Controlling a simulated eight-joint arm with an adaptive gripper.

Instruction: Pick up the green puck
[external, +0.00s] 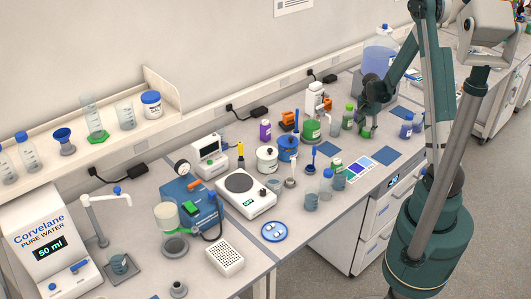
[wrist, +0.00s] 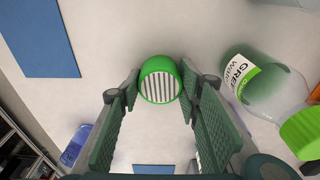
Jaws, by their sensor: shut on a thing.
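The green puck (wrist: 159,68) is a short round piece with a striped grey and white face. In the wrist view it sits between the tips of my gripper (wrist: 158,84), and a finger touches it on each side. My gripper is shut on it. In the external view my gripper (external: 367,118) points down over the right part of the bench, with the green puck (external: 366,133) at its tips. I cannot tell whether the puck touches the bench top.
A blue mat (wrist: 40,38) is on the left.

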